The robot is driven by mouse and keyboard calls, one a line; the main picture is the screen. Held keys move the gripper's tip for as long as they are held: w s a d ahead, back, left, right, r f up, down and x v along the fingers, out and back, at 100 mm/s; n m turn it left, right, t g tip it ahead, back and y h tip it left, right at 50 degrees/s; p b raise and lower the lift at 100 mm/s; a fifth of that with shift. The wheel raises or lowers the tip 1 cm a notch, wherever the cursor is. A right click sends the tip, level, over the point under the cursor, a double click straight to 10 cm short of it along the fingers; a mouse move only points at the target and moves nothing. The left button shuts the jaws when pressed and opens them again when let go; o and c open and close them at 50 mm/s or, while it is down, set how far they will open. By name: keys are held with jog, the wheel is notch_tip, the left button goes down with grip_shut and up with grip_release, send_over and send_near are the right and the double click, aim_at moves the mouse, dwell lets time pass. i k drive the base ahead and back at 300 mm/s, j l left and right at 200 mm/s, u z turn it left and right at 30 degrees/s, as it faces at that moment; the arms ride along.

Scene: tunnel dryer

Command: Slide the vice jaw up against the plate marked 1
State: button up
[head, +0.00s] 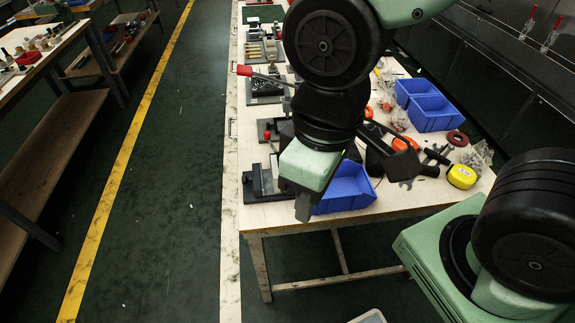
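A small vice-like fixture (262,182) with a dark base and upright grey plates stands at the near left corner of the workbench. Which part of it is the sliding jaw is too small to tell. I cannot read a mark 1 on any plate. My gripper (303,208) hangs just right of this fixture, in front of a blue bin, and its body hides the fixture's right side. Its fingers look like one narrow grey shape, so I cannot tell whether they are open or shut. I see nothing clearly held in them.
More fixtures (265,88) line the bench's left edge, one with a red-tipped lever (244,70). Blue bins (434,113), a yellow tape measure (462,177), a red ring (457,138) and wrenches crowd the right side. Open floor lies left of the bench.

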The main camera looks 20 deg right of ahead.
aim_at(258, 178)
jog(key=i+j+z, duration=0.15)
jog(key=j, duration=0.15)
jog(key=i+j+z, duration=0.1)
jog(key=j, duration=0.15)
jog(key=i+j+z, duration=0.15)
jog(key=j, duration=0.2)
jog(key=i+j+z, duration=0.1)
jog(key=j, duration=0.2)
jog(key=j+z, duration=0.15)
jog(key=z, duration=0.15)
jog(key=k+j+z, duration=0.1)
jog(key=z, duration=0.15)
